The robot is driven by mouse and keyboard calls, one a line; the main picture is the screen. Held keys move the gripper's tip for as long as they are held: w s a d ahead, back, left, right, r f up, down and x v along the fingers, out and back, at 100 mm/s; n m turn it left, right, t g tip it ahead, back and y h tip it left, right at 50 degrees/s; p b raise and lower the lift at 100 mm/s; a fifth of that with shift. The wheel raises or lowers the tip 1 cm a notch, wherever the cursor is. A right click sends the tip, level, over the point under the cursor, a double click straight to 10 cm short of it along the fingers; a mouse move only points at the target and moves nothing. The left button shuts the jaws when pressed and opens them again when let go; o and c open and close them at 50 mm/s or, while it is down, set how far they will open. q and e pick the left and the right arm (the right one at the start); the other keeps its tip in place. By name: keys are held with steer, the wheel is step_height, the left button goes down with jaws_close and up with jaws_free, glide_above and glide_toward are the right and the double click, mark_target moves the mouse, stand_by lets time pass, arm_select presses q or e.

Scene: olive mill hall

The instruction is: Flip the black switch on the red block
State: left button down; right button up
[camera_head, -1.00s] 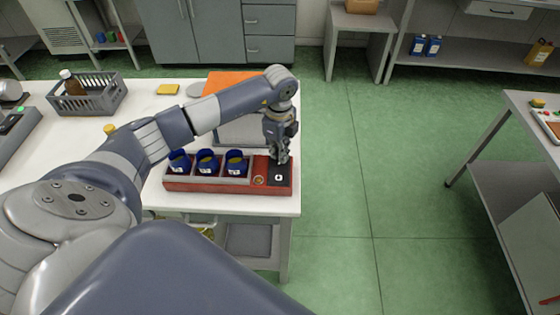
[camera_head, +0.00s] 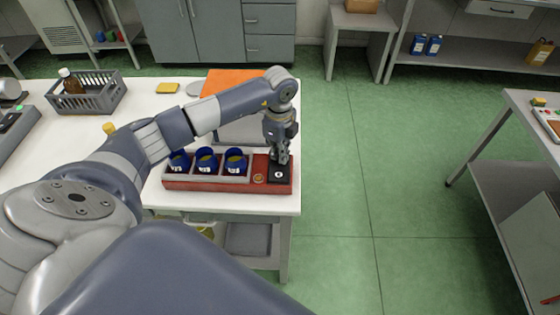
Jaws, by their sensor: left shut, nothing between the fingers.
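The red block (camera_head: 228,186) lies near the front right corner of the white table. Its left part holds three blue cups (camera_head: 207,161) in a row. At its right end is a black switch plate (camera_head: 282,178) with a small white mark. My left gripper (camera_head: 279,161) is shut and points down just above the back of the black plate. Whether the fingertips touch the plate cannot be told. The gripper hides part of the plate's back edge. My right gripper is not in view.
On the white table (camera_head: 60,140) are a grey crate (camera_head: 88,99) with a brown bottle, a yellow sponge (camera_head: 167,88) and an orange item (camera_head: 229,82) behind my arm. Another table stands at the right. The green floor between is clear.

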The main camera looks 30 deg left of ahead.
arm_select(q)
step_height(320, 180, up, 7)
steer(key=p, duration=0.4)
steer(key=shift+p, duration=0.4)
steer(key=shift+d+f, duration=0.1)
